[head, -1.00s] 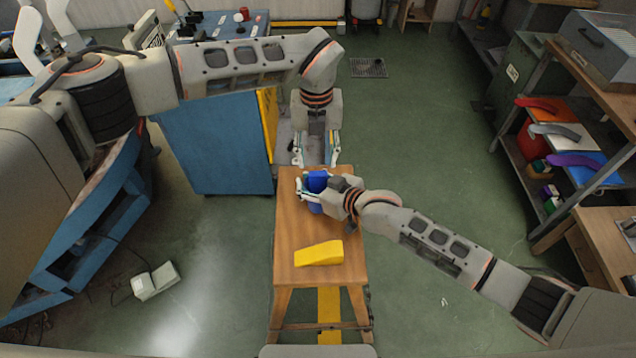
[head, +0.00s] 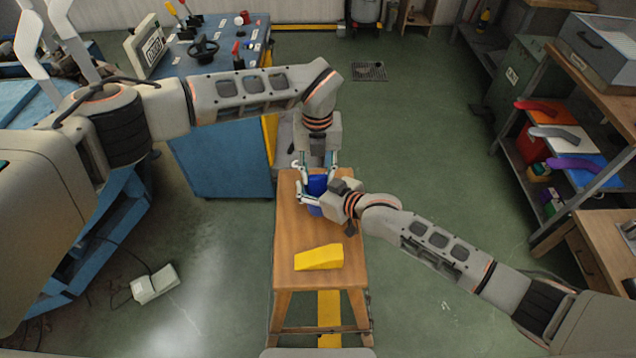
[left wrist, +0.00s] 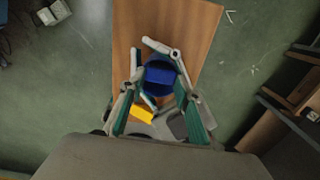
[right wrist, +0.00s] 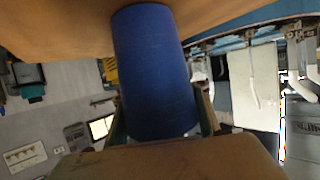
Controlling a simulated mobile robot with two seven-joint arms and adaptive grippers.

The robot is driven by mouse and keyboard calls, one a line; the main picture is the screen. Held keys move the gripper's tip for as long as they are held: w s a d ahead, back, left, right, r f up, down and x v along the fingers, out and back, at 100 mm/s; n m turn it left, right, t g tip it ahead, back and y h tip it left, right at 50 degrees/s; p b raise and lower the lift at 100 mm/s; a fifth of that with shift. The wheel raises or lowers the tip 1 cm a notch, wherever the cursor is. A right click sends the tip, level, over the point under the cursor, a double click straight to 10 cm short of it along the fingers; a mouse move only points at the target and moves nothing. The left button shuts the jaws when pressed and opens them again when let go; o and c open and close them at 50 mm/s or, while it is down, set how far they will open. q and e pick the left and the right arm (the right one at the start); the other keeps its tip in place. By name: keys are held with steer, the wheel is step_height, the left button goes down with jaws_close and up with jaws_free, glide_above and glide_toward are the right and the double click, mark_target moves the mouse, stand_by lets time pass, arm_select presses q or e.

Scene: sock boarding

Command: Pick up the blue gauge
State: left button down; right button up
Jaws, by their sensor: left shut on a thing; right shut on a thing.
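The blue gauge (head: 317,184) is a plain blue cylinder at the far end of the wooden stool top. In the left wrist view the gauge (left wrist: 160,76) sits between the fingers of my left gripper (left wrist: 158,88). My left gripper (head: 317,168) reaches it from the far side and is shut on it. My right gripper (head: 308,193) is shut on it from the near right. In the right wrist view the gauge (right wrist: 155,72) fills the space between the fingers, its end against or close to the wood. The grippers hide part of the gauge.
A yellow wedge (head: 319,257) lies on the near half of the wooden stool (head: 290,228). A blue cabinet (head: 215,150) stands behind left. Shelves with colored items (head: 565,150) stand at the right. The floor between the stool and the shelves is clear.

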arm_select(q)
step_height(320, 180, up, 10)
arm_select(e)
steer(key=shift+c, duration=0.2)
stand_by(0.3)
steer(key=o, duration=1.5)
